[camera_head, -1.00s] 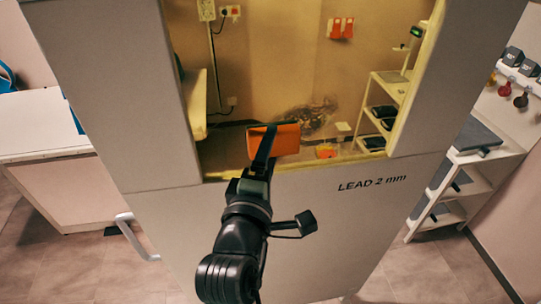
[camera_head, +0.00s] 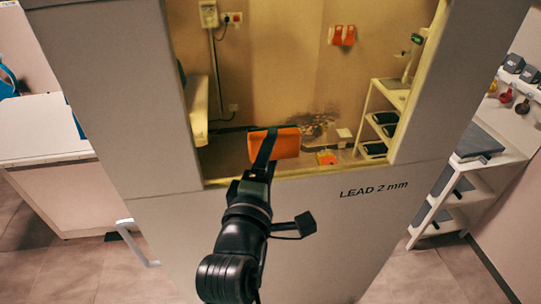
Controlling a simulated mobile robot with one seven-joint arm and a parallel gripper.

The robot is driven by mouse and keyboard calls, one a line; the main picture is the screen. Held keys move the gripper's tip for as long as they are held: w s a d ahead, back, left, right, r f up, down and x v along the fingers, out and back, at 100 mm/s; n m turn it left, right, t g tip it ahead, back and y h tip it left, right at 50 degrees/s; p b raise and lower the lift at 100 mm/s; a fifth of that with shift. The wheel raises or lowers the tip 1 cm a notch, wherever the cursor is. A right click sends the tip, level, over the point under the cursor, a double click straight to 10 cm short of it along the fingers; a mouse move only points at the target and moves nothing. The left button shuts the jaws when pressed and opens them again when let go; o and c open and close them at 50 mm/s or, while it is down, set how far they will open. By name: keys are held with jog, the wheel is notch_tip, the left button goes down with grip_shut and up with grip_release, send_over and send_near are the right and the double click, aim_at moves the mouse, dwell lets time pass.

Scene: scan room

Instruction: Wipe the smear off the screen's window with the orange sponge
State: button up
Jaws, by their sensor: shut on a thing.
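The orange sponge (camera_head: 287,143) is in my gripper (camera_head: 270,145), which is shut on it. My gripper and the sponge are in front of the lower part of the screen's window (camera_head: 265,75), near its bottom edge. A dark, patchy smear (camera_head: 318,124) shows on the window just above and to the right of the sponge. I cannot tell whether the sponge touches the pane. The sponge may hide part of the smear.
The screen (camera_head: 290,220) is a tall grey panel marked LEAD 2 mm. A white counter (camera_head: 35,125) stands at the left. A shelf cart (camera_head: 480,170) stands at the right. A handle (camera_head: 137,243) sticks out at the screen's lower left.

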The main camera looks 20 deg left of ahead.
aim_at(290, 148)
jog(key=shift+w+a, duration=0.25)
jog(key=shift+w, duration=0.1)
jog(key=shift+d+r, duration=0.1)
jog(key=shift+w+d+r+p, duration=0.15)
jog(key=shift+w+d+p, duration=0.2)
jog(key=shift+d+p, duration=0.35)
jog(key=shift+w+d+p, duration=0.55)
jog(key=shift+d+p, duration=0.25)
jog(key=shift+p, duration=0.1)
jog(key=w+d+p, duration=0.1)
jog(key=d+p, duration=0.1)
jog(key=p, duration=0.1)
jog(key=shift+w+d, duration=0.1)
jog(key=shift+w, duration=0.3)
jog(key=shift+w+d+p, duration=0.2)
jog(key=shift+w+d, duration=0.25)
jog(key=shift+d, duration=0.15)
jog(key=shift+w+d+p, duration=0.15)
jog(key=shift+w+d, duration=0.25)
jog(key=shift+d, duration=0.2)
jog(key=shift+w+d+f+b, duration=0.2)
jog(key=shift+d+f+b, duration=0.1)
jog(key=shift+b, duration=0.3)
jog(key=shift+w+d+r+b, duration=0.15)
jog(key=shift+w+d+b, duration=0.1)
jog(key=shift+d+b, duration=0.05)
